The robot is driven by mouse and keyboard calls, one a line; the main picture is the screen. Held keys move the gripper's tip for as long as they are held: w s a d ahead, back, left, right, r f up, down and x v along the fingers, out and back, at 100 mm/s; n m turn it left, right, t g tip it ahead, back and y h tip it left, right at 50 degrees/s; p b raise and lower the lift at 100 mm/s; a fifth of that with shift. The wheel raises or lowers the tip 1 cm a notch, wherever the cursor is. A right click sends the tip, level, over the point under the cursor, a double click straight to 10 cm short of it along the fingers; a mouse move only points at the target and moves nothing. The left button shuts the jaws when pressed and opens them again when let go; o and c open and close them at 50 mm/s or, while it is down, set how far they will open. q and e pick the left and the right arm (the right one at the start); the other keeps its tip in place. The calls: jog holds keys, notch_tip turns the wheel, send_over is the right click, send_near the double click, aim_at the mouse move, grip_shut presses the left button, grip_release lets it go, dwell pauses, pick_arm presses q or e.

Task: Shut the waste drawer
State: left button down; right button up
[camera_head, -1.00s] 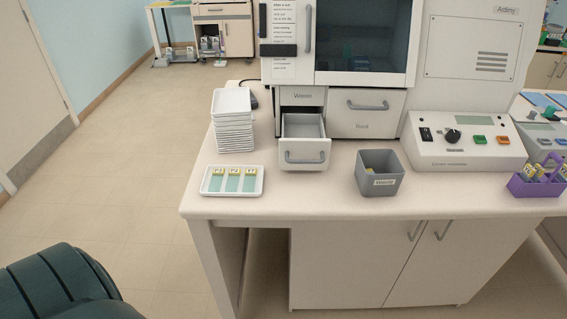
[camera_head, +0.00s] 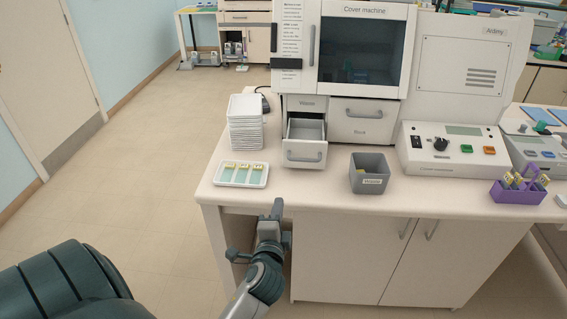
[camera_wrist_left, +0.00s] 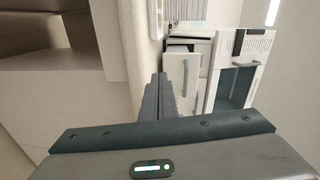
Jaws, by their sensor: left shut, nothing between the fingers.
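The waste drawer (camera_head: 303,154) stands pulled open at the lower left of the cover machine, with a grey bar handle on its front. Its inside looks empty. It also shows in the left wrist view (camera_wrist_left: 178,66), turned sideways, ahead of the fingers. My left gripper (camera_head: 277,208) is shut and empty, in front of the table's front edge, below and nearer than the drawer, not touching it. Its closed fingers (camera_wrist_left: 158,82) also show in the left wrist view. My right gripper is not in view.
A stack of white trays (camera_head: 245,124) stands left of the drawer. A tray with slides (camera_head: 242,184) lies in front of the stack. The table top (camera_head: 310,185) directly before the drawer is clear.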

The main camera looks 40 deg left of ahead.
pick_arm(q)
jog(key=shift+m+t+y, duration=0.5)
jog(key=shift+m, duration=0.1)
jog(key=r, duration=0.3)
jog(key=w+a+r, duration=0.1)
jog(key=shift+a+r, duration=0.1)
jog(key=shift+r, duration=0.15)
jog(key=p+x, duration=0.4)
jog(key=x, duration=0.9)
jog(key=shift+p, duration=0.35)
jog(key=shift+w+a, duration=0.15)
jog(key=shift+w, duration=0.35)
